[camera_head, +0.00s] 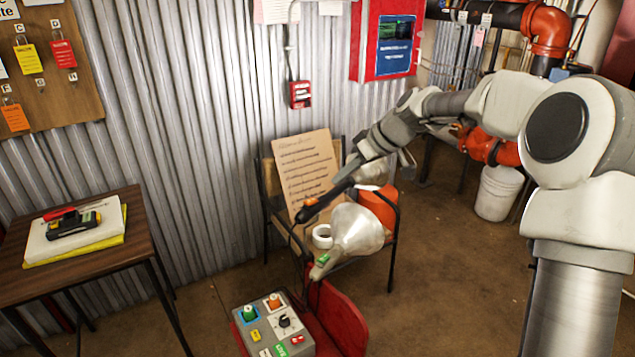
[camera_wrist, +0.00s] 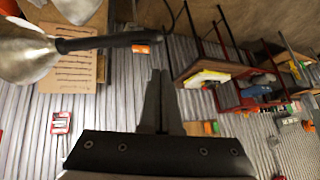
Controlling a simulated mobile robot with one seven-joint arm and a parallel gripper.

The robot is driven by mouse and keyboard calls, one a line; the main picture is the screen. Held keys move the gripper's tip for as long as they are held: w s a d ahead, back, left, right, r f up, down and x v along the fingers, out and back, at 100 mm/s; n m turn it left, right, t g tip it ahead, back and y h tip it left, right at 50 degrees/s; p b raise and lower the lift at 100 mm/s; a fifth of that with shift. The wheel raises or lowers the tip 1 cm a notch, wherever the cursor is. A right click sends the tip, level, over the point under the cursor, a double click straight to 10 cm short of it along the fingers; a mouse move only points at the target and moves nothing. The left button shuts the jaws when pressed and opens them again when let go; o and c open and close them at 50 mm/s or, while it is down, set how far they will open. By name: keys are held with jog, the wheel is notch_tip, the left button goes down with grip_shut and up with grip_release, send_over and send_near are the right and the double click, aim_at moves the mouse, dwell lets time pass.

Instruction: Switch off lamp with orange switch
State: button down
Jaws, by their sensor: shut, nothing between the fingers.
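A lamp has a long black handle (camera_head: 332,197) with an orange switch (camera_head: 310,204) near its end. Its metal shade is partly hidden behind my arm and the other lamp. In the wrist view a black handle (camera_wrist: 95,42) runs from a silver shade (camera_wrist: 24,55), with an orange patch (camera_wrist: 140,48) near its end. A second lamp with a silver shade (camera_head: 358,229) has a green switch (camera_head: 322,260). My gripper (camera_wrist: 160,74) is shut and empty, its fingertips appearing just below the orange patch, apart from it in that view.
A grey control box (camera_head: 264,337) with coloured knobs sits on a red chair (camera_head: 340,318). A chair (camera_head: 392,235) with a written board (camera_head: 303,172) stands behind the lamps. A wooden table (camera_head: 130,225) is at left, a white bucket (camera_head: 497,194) at right.

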jog(key=shift+y, duration=0.8)
jog(key=w, duration=0.3)
jog(key=w+p, duration=0.1)
jog(key=w, duration=0.1)
jog(key=shift+d+r, duration=0.2)
jog(key=shift+d, duration=0.15)
send_over(311, 202)
jog(key=d, duration=0.2)
notch_tip(311, 202, down, 7)
jog(key=shift+s+a+f+b, duration=0.15)
jog(key=shift+f+b, duration=0.15)
jog(key=shift+f, duration=0.7)
jog(key=shift+s+a+f+b, duration=0.1)
jog(key=shift+f+b, duration=0.2)
jog(key=shift+f, duration=0.65)
